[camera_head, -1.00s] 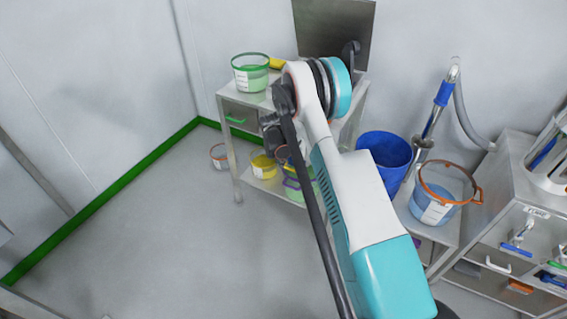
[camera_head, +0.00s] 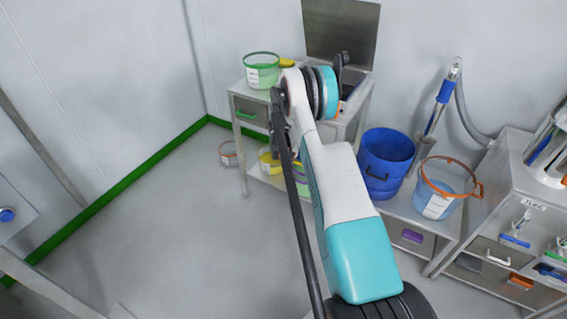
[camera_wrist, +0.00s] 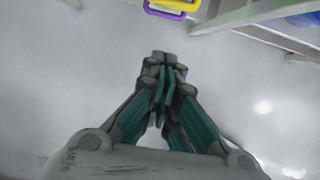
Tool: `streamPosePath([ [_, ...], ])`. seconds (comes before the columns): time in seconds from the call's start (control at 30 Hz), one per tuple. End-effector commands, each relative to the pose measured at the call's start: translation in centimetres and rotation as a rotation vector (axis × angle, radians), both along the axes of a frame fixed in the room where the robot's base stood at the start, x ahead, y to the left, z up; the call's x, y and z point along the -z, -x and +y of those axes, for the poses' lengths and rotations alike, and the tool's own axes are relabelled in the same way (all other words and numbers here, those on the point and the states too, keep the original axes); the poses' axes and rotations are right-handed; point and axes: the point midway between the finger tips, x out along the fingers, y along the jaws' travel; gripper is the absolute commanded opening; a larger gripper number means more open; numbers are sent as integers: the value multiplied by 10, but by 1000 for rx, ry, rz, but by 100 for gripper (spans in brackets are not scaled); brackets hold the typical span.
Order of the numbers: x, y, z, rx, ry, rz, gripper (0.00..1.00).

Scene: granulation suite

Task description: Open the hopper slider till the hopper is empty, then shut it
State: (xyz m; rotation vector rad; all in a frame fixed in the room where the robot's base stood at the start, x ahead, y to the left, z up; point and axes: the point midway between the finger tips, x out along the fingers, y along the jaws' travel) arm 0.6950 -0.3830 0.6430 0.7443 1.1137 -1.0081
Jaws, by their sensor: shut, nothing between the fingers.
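I cannot pick out the hopper or its slider in either current view. My gripper (camera_wrist: 164,62) is shut and empty in the wrist view, with its fingertips together over bare grey floor. A yellow rim and a purple handle (camera_wrist: 170,8) show at the top edge there, apart from the fingers. In the head view my arm reaches toward the steel cart at the back, and the gripper is largely hidden or too small to read.
A steel cart (camera_head: 248,103) carries a green-rimmed bucket (camera_head: 261,70). A blue bin (camera_head: 385,162) and an orange-rimmed bucket (camera_head: 446,188) stand to its right, beside a drawer cabinet (camera_head: 507,220). A blue knob (camera_head: 7,214) shows at the left edge.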

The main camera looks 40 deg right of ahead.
Motion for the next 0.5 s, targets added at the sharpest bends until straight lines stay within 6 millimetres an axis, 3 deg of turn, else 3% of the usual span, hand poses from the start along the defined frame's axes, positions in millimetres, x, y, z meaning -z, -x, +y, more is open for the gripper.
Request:
streamPosePath([
  [0.03,14,-1,-3,1,0,0,0],
  [0.33,69,-8,-19,1,0,0,0],
  [0.5,70,-17,-42,1,0,1,0],
])
